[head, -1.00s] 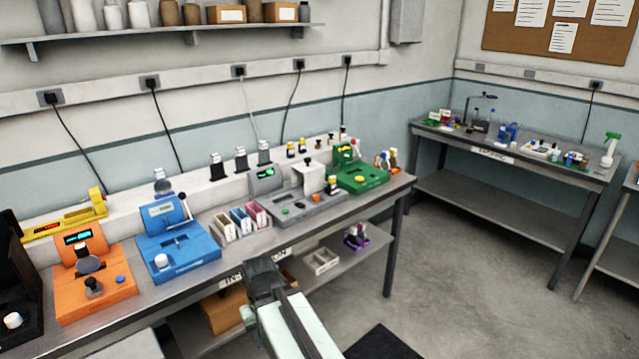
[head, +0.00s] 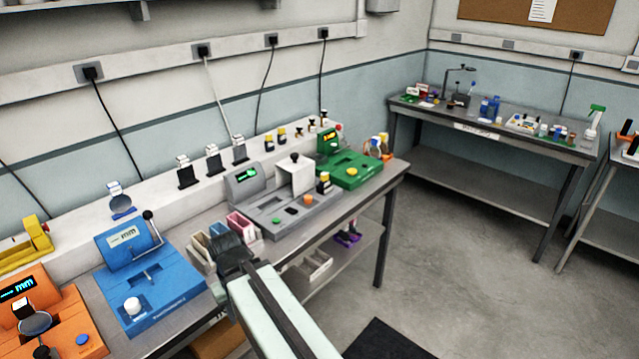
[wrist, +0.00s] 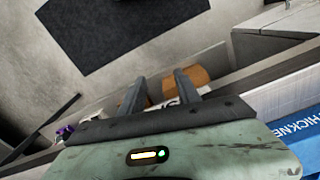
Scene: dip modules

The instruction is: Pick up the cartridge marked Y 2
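Small dark cartridges with yellow parts stand on the white ledge behind the instruments; one pair (head: 275,136) is behind the grey machine. Another small dark and yellow piece (head: 323,183) stands at the right end of the grey machine. Their markings are too small to read, so I cannot tell which is Y 2. My gripper (head: 232,248) is in front of the bench, by the small coloured bins. In the wrist view its two fingers (wrist: 158,88) stand apart with nothing held between them; a brown box lies beyond, below.
A grey machine (head: 285,211), blue device (head: 150,290), orange device (head: 55,325) and green device (head: 352,172) line the bench. A second bench (head: 480,128) is at the back right. The floor between is clear, with a black mat (head: 390,340).

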